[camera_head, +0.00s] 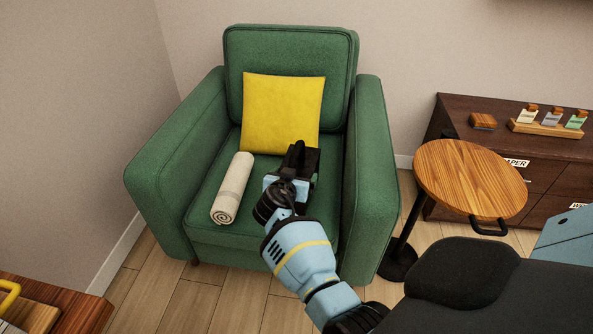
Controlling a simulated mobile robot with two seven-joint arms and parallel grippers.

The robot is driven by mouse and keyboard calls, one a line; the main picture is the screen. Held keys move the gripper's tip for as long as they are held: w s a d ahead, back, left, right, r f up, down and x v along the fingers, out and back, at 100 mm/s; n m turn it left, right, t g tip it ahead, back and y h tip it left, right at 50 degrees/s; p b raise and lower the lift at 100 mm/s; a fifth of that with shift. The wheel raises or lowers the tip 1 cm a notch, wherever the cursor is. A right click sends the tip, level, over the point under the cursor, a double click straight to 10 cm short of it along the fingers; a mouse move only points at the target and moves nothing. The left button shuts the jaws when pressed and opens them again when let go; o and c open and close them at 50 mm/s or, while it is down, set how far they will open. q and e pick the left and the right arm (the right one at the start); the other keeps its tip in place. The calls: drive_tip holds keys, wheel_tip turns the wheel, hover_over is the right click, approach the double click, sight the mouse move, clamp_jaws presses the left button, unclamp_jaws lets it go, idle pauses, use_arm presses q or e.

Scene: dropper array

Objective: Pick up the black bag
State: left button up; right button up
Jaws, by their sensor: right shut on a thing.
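The black bag (307,163) is on the seat of the green armchair (166,170), in front of the yellow cushion. My right gripper (293,172) is at the bag and shut on it. The hand and wrist cover the near part of the bag, so the fingertips' hold is partly hidden. I cannot tell whether the bag still touches the seat. My left gripper is not in view.
A rolled cream towel (232,187) lies on the seat left of the bag. The yellow cushion (282,112) leans on the backrest. A round wooden side table (470,178) stands right of the armchair, before a dark cabinet (465,112) holding small bottles.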

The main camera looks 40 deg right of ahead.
drive_tip(key=shift+c, duration=1.1)
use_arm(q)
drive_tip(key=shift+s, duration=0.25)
use_arm(e)
drive_tip(key=shift+c, duration=0.5)
